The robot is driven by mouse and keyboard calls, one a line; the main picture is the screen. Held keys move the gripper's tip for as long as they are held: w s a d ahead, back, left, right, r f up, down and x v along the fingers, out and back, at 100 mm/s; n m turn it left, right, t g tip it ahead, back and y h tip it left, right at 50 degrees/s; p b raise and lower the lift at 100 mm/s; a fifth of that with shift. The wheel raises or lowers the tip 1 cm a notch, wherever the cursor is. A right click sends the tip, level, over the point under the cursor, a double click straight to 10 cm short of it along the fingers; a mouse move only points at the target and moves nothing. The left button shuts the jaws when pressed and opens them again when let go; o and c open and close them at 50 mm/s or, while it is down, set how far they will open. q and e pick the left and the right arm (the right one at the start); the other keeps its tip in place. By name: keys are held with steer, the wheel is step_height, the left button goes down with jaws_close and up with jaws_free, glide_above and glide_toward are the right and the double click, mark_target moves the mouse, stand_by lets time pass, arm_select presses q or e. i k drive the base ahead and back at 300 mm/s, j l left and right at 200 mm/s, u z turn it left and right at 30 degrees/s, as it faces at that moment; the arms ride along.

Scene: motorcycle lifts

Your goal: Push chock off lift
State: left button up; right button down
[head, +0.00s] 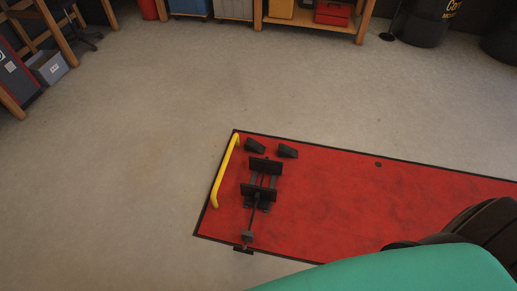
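The red lift platform (335,205) with a dark border lies at the lower right of the head view. Two small black wedge chocks sit near its far left corner. One chock (255,146) is next to the yellow bar, and the other chock (287,151) is just to its right. A black wheel clamp (260,190) stands in front of them on the platform. A curved yellow bar (226,172) runs along the platform's left end. Neither of my grippers shows in this view.
A teal surface (400,272) and dark ribbed shapes (485,230) cover the lower right. Shelving with a red toolbox (332,13) stands at the back. A grey bin (48,67) is at the upper left. The concrete floor (120,170) left of and behind the lift is clear.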

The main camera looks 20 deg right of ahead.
mark_target(251, 144)
steer(key=i+l+u, duration=0.1)
steer(key=l+u, duration=0.15)
steer(key=l, duration=0.35)
steer(key=l+u, duration=0.25)
steer(key=l, duration=0.35)
steer(key=l+u, duration=0.2)
steer(key=l, duration=0.45)
steer(key=k+l+u, duration=0.1)
steer(key=l+u, duration=0.15)
steer(key=l, duration=0.35)
steer(key=k+l+u, duration=0.1)
steer(key=l+u, duration=0.15)
steer(key=l, duration=0.35)
